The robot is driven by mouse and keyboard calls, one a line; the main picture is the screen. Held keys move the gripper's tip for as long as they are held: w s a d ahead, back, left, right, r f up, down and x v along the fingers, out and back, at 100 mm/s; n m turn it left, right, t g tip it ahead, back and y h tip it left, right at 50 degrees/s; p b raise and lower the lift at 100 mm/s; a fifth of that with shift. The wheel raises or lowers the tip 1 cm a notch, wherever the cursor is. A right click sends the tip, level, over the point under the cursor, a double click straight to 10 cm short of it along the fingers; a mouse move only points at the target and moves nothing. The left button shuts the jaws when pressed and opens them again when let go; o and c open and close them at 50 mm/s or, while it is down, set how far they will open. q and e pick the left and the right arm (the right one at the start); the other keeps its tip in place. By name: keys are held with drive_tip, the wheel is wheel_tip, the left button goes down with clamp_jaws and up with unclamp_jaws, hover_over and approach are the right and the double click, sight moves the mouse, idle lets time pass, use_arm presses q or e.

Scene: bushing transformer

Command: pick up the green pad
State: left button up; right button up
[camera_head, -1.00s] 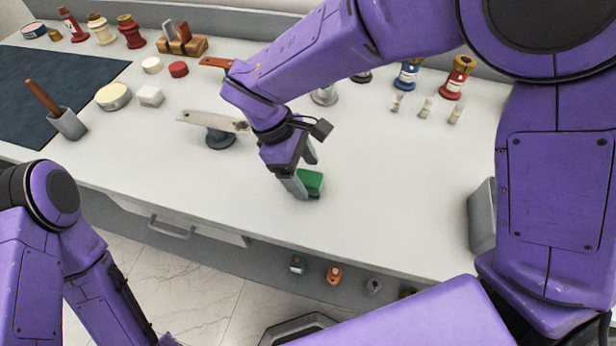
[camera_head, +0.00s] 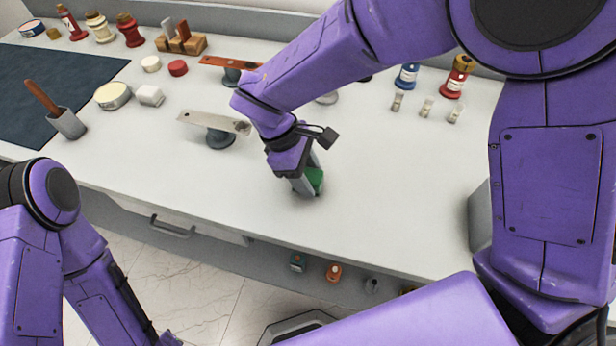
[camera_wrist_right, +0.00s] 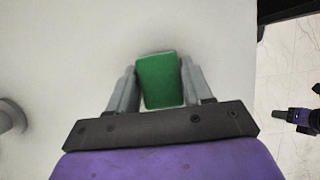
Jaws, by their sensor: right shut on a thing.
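The green pad (camera_head: 315,180) is near the front edge of the white table, mostly hidden behind my right gripper in the head view. My right gripper (camera_head: 309,192) points down and is shut on the pad. In the right wrist view the green pad (camera_wrist_right: 160,80) sits between the two grey fingers of my right gripper (camera_wrist_right: 160,88). I cannot tell whether the pad still touches the table. My left arm shows at the lower left of the head view, but its fingers are not in sight.
A pale plate on a dark stand (camera_head: 215,125) is left of my right gripper, with an orange-red plate (camera_head: 228,63) behind it. A grey holder with a brown handle (camera_head: 66,122) stands farther left. Bottles and small jars line the back. The table right of the gripper is clear.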

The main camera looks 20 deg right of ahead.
drive_tip(key=s+a+r+b, duration=0.4)
drive_tip(key=s+a+r, duration=0.3)
drive_tip(key=a+r, duration=0.5)
drive_tip(key=shift+b, duration=0.35)
